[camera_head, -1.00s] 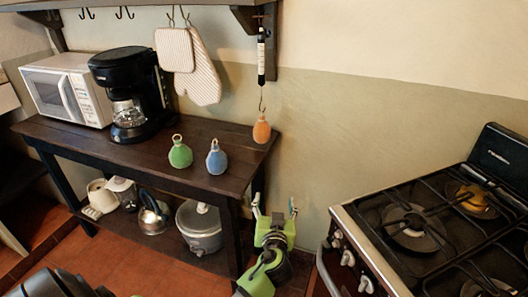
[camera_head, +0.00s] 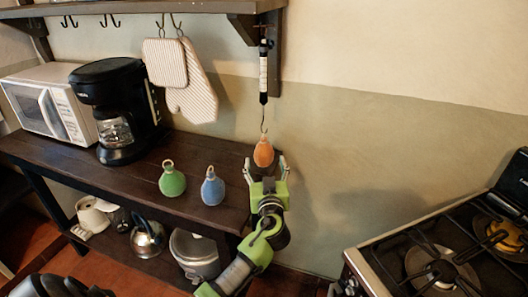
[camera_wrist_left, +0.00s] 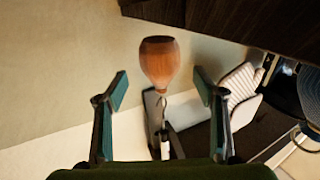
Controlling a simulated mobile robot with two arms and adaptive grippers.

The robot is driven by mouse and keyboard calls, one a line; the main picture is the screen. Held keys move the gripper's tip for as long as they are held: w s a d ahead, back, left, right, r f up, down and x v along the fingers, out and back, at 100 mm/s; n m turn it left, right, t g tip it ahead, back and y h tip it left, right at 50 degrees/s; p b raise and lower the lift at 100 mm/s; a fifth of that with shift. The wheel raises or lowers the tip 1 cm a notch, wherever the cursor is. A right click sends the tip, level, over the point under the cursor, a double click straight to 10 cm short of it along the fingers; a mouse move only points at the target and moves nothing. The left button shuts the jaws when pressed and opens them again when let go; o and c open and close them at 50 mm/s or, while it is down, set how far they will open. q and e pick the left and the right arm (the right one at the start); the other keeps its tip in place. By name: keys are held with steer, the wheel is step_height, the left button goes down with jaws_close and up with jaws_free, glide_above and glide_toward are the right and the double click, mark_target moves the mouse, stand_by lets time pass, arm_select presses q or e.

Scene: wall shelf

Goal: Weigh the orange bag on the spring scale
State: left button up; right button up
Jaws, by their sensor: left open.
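The orange bag (camera_head: 263,152) hangs from the hook of the spring scale (camera_head: 263,72), clear of the table and the wall shelf. The scale is a dark tube with a pale band, hung under the wall shelf's right end. My left gripper (camera_head: 265,166) is open just below the bag, its fingers rising on either side of it. In the left wrist view the orange bag (camera_wrist_left: 159,62) appears inverted between the open fingers, with visible gaps on both sides. The scale's markings are too small to read. My right gripper is not in view.
A green bag (camera_head: 172,180) and a blue bag (camera_head: 212,187) stand on the dark wooden table (camera_head: 150,190). The coffee maker (camera_head: 112,105) and microwave (camera_head: 50,105) are further left. Cloth mitts (camera_head: 190,85) hang behind. A stove (camera_head: 440,265) is at lower right; bare wall lies between.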

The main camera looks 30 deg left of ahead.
mark_target(265, 159)
arm_select(q)
steer(key=x, duration=0.5)
steer(key=shift+w+a, duration=0.5)
steer(key=shift+w, duration=0.1)
steer(key=shift+w+a, duration=0.25)
steer(key=shift+c, duration=0.3)
steer(key=c, duration=1.6)
steer(key=shift+d+r, duration=0.2)
steer(key=shift+r, duration=0.4)
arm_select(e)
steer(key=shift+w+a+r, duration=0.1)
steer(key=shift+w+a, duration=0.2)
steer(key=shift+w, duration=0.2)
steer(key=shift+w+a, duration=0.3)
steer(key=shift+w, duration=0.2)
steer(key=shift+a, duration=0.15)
